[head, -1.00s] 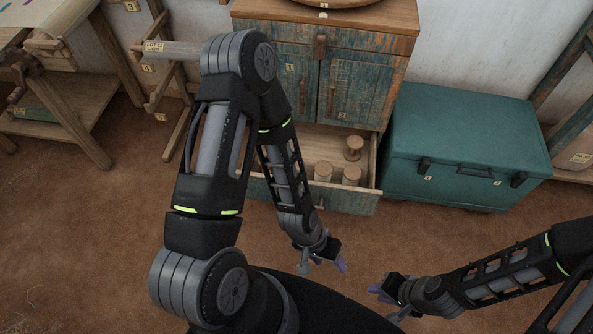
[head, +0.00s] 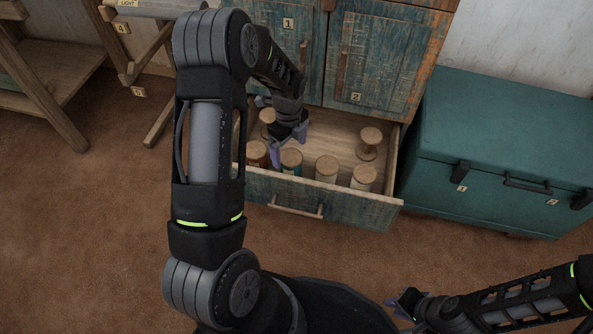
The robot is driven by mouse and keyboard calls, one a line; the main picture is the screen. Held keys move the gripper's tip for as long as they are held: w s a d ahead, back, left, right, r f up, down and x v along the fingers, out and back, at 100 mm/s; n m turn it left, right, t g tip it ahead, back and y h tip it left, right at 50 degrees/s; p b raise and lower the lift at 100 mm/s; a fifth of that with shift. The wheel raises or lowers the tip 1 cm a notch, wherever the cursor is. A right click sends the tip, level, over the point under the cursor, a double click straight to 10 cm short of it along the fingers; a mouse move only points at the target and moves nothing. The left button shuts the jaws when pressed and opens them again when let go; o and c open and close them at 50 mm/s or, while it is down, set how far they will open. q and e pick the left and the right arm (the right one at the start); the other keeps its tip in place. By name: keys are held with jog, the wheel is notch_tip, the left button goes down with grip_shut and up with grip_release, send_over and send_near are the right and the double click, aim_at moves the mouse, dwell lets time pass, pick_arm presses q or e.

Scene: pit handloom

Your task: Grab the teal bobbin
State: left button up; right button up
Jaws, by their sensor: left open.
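The open drawer (head: 353,203) holds several wooden-ended bobbins. The bobbin with a strip of teal at its side (head: 291,160) stands upright near the drawer's front wall, left of centre. Its round wooden top shows, and most of its body is hidden by the front wall. My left gripper (head: 288,146) is open, with its purple fingers pointing down over the drawer, close to the teal bobbin's top. I cannot tell whether a finger touches it. My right gripper (head: 402,304) is low at the right, away from the drawer; its jaw opening is unclear.
A reddish bobbin (head: 257,154) stands just left of the teal one. Other bobbins stand to the right (head: 327,168), at the front right (head: 363,177) and farther back (head: 369,143). The cabinet (head: 376,62) rises behind the drawer. A teal chest (head: 500,150) stands at right.

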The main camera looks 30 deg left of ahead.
aim_at(290, 156)
pick_arm(q)
jog(key=shift+w+f, duration=0.1)
jog(key=shift+f, duration=0.25)
jog(key=shift+r, duration=0.15)
pick_arm(e)
jog(key=shift+w+f, duration=0.2)
jog(key=shift+f, duration=0.1)
pick_arm(q)
jog(key=shift+f+b, duration=0.35)
jog(key=shift+f, duration=1)
pick_arm(e)
jog(key=shift+d+f, duration=0.15)
jog(key=shift+f, duration=0.2)
pick_arm(q)
jog(key=shift+f, duration=0.1)
notch_tip(290, 156, down, 4)
jog(key=shift+d+f+b, duration=0.1)
jog(key=shift+f+b, duration=0.1)
jog(key=shift+b, duration=0.95)
jog(key=shift+f, duration=0.35)
pick_arm(e)
jog(key=shift+w+f, duration=0.15)
jog(key=shift+f, duration=0.45)
jog(key=shift+w+f, duration=0.15)
jog(key=shift+f, duration=0.45)
pick_arm(q)
jog(key=shift+c, duration=0.2)
